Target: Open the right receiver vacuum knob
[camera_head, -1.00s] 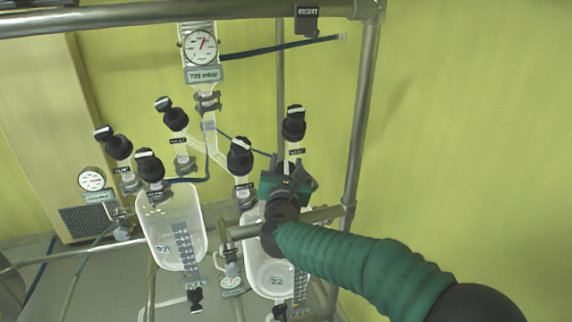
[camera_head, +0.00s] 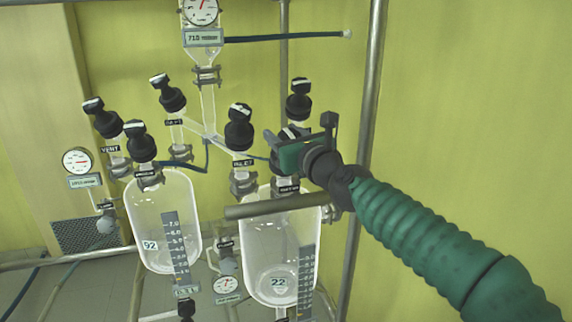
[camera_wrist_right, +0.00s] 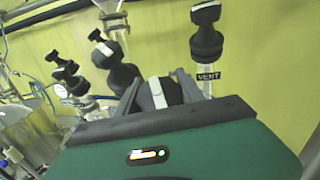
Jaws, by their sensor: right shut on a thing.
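My right gripper (camera_head: 283,133) reaches in from the right in the camera_head view, at the top of the right glass receiver (camera_head: 262,250), marked 22. It is shut on a black knob (camera_wrist_right: 158,96) with a white stripe on its top. In the wrist view the two fingers stand on either side of this knob. The label under it (camera_head: 288,189) is too small to read surely; its place suggests the right receiver vacuum knob. The gripper's green body hides most of the knob in the head view. My left gripper is not in view.
The INLET knob (camera_head: 239,127) stands close left of my gripper, and a VENT knob (camera_wrist_right: 206,38) stands behind it. A metal post (camera_head: 368,130) rises beside my arm. A horizontal bar (camera_head: 278,205) crosses the receiver. The left receiver (camera_head: 150,220) stands apart.

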